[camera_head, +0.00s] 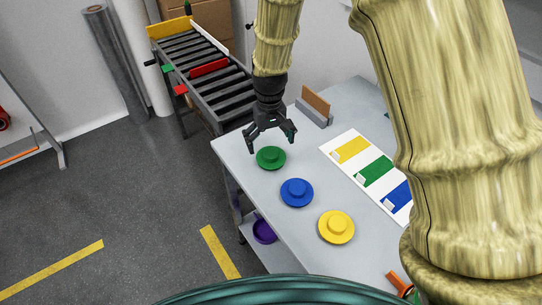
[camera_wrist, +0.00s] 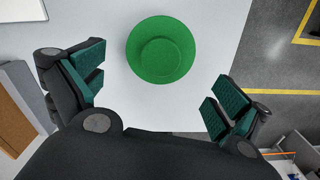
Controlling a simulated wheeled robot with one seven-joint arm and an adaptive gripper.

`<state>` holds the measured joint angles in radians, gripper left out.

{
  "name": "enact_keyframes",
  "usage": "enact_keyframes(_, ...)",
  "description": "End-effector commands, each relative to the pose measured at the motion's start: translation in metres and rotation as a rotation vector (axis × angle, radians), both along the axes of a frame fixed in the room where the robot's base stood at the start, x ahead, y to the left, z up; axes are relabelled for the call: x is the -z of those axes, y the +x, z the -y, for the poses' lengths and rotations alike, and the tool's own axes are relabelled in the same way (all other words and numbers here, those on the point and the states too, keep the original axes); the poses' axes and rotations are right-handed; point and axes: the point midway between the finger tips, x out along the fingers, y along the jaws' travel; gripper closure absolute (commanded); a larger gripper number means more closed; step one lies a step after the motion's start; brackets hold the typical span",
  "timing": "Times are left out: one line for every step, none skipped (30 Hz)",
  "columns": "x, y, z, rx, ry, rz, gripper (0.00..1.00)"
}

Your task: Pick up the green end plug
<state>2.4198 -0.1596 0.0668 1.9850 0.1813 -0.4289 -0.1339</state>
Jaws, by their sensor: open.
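The green end plug (camera_head: 271,158) is a round disc with a raised round knob, lying on the grey table (camera_head: 262,205) near its far left corner. My gripper (camera_head: 272,143) is open and empty just above and behind it. In the wrist view the green plug (camera_wrist: 161,50) shows whole, ahead of and between the two spread fingers (camera_wrist: 157,98), touching neither. A blue plug (camera_head: 297,192) and a yellow plug (camera_head: 337,226) of the same shape lie in a row nearer the camera.
A white board (camera_head: 346,164) with yellow, green and blue patches lies right of the plugs. A small holder with a brown card (camera_head: 315,105) stands at the back. A roller conveyor (camera_head: 200,62) stands beyond the table. A purple round thing (camera_head: 264,231) sits on the lower shelf.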

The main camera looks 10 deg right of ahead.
Motion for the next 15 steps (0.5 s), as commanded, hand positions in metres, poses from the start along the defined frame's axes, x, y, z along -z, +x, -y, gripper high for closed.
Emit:
enact_keyframes(0.001,0.0,0.0,0.001,0.0,0.0,0.0)
enact_keyframes(0.002,0.0,0.001,0.001,0.0,0.0,0.0)
enact_keyframes(0.002,-0.001,0.001,0.001,0.0,0.0,0.0)
enact_keyframes(0.003,-0.002,0.001,0.001,0.0,0.0,0.0)
enact_keyframes(0.004,-0.002,0.001,0.002,0.0,-0.001,0.0)
enact_keyframes(0.006,-0.003,0.001,0.002,0.0,-0.001,0.0)
enact_keyframes(0.008,-0.003,0.001,0.002,0.0,-0.002,0.0)
enact_keyframes(0.011,-0.003,0.001,0.002,0.0,-0.002,0.0)
enact_keyframes(0.015,-0.003,0.001,0.002,0.0,-0.003,0.0)
enact_keyframes(0.019,-0.003,0.001,0.002,-0.001,-0.004,0.0)
enact_keyframes(0.022,-0.003,0.001,0.002,-0.001,-0.004,0.0)
enact_keyframes(0.026,-0.003,0.002,0.003,-0.001,-0.004,0.0)
enact_keyframes(0.029,-0.004,0.002,0.003,-0.001,-0.004,0.0)
enact_keyframes(0.032,-0.004,0.002,0.003,-0.001,-0.004,0.0)
enact_keyframes(0.037,-0.004,0.002,0.002,-0.001,-0.004,0.0)
